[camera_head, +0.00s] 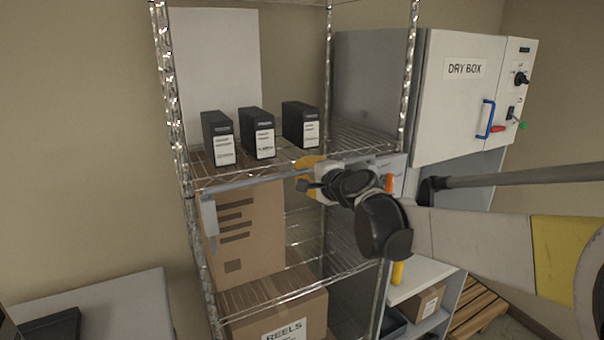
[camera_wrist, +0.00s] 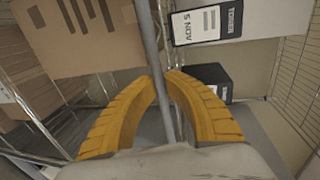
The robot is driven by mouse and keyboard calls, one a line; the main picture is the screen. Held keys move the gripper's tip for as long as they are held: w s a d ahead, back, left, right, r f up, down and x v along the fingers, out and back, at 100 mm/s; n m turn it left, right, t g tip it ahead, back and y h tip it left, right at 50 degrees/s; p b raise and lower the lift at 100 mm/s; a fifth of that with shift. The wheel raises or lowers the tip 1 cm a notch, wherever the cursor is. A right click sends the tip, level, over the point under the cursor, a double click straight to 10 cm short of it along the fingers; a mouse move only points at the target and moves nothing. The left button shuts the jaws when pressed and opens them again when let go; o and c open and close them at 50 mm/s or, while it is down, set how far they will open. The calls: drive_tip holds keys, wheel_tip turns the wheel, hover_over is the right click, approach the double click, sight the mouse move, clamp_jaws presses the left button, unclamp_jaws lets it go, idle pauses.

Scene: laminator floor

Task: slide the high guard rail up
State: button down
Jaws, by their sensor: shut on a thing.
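The high guard rail (camera_head: 262,180) is a thin grey bar across the front of the wire rack, about level with the front edge of the shelf that holds the black boxes. A pale bracket (camera_head: 209,215) hangs at its left end. My gripper (camera_head: 306,176) has its yellow-orange fingers shut around the rail near its middle. In the wrist view the rail (camera_wrist: 150,35) runs between the fingertips (camera_wrist: 161,82). My wrist and arm come in from the right and hide part of the rail's right side.
Three black toner boxes (camera_head: 257,133) stand on the shelf behind the rail. A tall cardboard piece (camera_head: 250,230) stands below, above a REELS carton (camera_head: 285,318). The dry box (camera_head: 460,100) is at right, a grey table (camera_head: 100,312) at lower left.

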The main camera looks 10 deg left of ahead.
wheel_tip(320, 180, up, 8)
drive_tip(key=p, duration=0.3)
drive_tip(key=shift+w, duration=0.3)
drive_tip(key=c, duration=1.8)
unclamp_jaws()
drive_tip(key=o, duration=0.3)
drive_tip(key=shift+s+r, duration=0.15)
drive_tip(key=shift+s, duration=0.1)
drive_tip(key=shift+o, duration=0.2)
drive_tip(key=shift+s+d, duration=0.1)
drive_tip(key=shift+s, duration=0.1)
drive_tip(key=shift+w, duration=0.15)
drive_tip(key=v, duration=1.2)
